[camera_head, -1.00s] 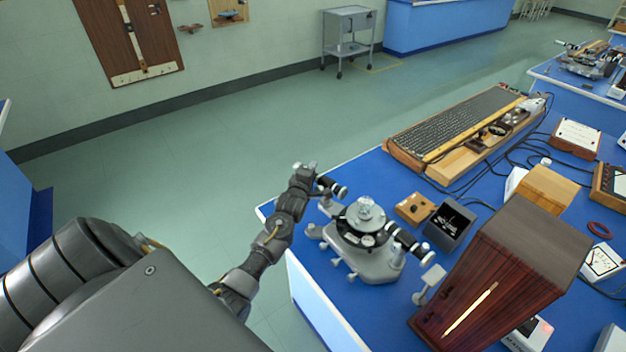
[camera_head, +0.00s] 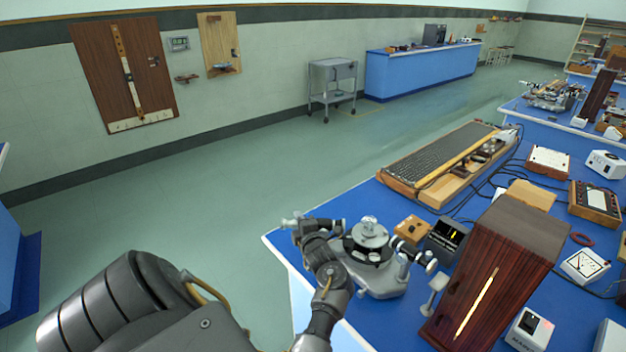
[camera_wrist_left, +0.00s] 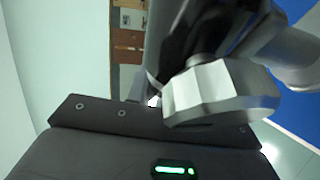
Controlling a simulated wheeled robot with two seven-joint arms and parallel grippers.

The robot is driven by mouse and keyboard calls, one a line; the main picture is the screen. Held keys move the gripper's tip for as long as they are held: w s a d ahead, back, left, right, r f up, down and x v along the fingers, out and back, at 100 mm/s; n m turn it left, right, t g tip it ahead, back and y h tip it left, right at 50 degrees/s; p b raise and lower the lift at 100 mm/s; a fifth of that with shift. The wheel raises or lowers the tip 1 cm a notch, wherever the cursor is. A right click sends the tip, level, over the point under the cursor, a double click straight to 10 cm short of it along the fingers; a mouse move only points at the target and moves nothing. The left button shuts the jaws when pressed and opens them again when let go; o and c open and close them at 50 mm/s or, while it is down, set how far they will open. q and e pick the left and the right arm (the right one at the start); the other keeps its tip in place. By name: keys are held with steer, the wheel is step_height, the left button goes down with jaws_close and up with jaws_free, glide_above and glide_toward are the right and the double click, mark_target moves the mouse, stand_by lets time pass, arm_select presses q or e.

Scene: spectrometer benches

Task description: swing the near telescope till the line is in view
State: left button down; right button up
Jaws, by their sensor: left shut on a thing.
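The spectrometer (camera_head: 385,282) stands on a grey base near the left edge of the blue bench, with a round table and clear piece on top. Its near telescope (camera_head: 328,225), a dark tube, points out to the left. My left gripper (camera_head: 306,230) is shut on the telescope near its outer end, the fingers partly hidden by my wrist. The left wrist view shows a faceted silver part (camera_wrist_left: 222,92) close up; the grip itself is unclear there. My right gripper is out of view.
A wooden lamp housing (camera_head: 505,255) with a glowing slit stands right of the spectrometer, close to the other tube (camera_head: 413,252). A small wooden box (camera_head: 411,228), cables and meters crowd the bench behind and right. The floor left of the bench is clear.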

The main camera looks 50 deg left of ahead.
arm_select(q)
steer(key=shift+s, duration=0.15)
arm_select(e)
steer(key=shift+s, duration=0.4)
arm_select(q)
steer(key=c, duration=1.2)
jaws_free()
steer(key=shift+c, duration=0.2)
steer(key=shift+d, duration=0.1)
